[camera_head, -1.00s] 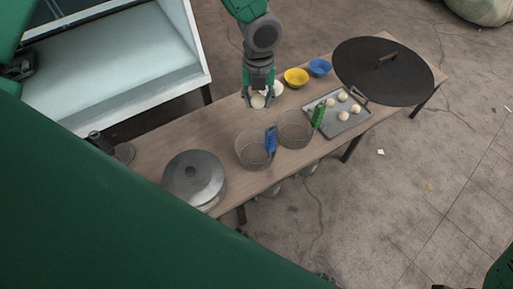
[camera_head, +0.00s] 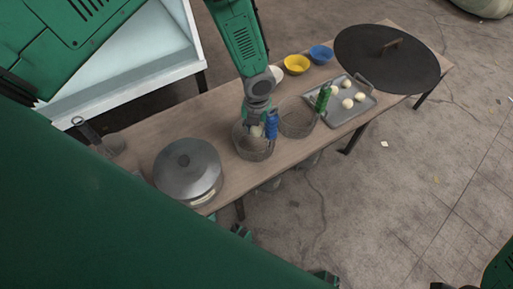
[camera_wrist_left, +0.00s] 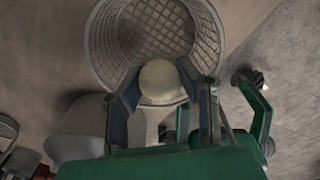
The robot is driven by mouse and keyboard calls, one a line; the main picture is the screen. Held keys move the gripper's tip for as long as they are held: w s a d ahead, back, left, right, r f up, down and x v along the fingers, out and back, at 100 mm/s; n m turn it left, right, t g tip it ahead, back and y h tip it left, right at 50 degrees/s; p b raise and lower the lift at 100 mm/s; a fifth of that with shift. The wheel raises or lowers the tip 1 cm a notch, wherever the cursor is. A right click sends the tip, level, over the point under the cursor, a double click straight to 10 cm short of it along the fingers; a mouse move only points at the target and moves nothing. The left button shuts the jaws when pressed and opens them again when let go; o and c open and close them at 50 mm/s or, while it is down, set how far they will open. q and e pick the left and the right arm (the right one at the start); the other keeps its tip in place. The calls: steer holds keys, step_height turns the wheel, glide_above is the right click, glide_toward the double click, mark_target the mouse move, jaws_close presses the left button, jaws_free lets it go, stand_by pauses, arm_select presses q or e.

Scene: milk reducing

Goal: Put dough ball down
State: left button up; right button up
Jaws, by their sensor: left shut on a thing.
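My left gripper (camera_head: 257,128) is shut on a pale dough ball (camera_head: 256,131) over the wire basket (camera_head: 252,151) with the blue handle (camera_head: 272,125). The left wrist view shows the dough ball (camera_wrist_left: 160,80) between the fingers of my left gripper (camera_wrist_left: 161,92), in front of the near rim of a round mesh basket (camera_wrist_left: 150,30). I cannot tell whether the ball is below the rim or touches the basket. My right gripper is not in view.
A second wire basket (camera_head: 296,119) with a green handle (camera_head: 323,98) stands just to the right. Beyond are a tray (camera_head: 345,117) with several dough balls, a yellow bowl (camera_head: 297,64), a blue bowl (camera_head: 320,54) and a dark round plate (camera_head: 380,75). A lidded pot (camera_head: 188,170) stands left.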

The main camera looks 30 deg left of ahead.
mark_target(257, 148)
arm_select(q)
steer(key=f, duration=0.1)
steer(key=f+b, duration=0.1)
steer(key=f, duration=0.1)
steer(key=shift+d+f, duration=0.2)
steer(key=shift+f, duration=0.1)
steer(key=shift+d+f, duration=0.1)
steer(key=shift+f, duration=0.3)
step_height(257, 148, down, 4)
steer(key=shift+f+b, duration=0.1)
steer(key=shift+b, duration=0.95)
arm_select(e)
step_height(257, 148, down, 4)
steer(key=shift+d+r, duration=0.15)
arm_select(q)
steer(key=o, duration=0.8)
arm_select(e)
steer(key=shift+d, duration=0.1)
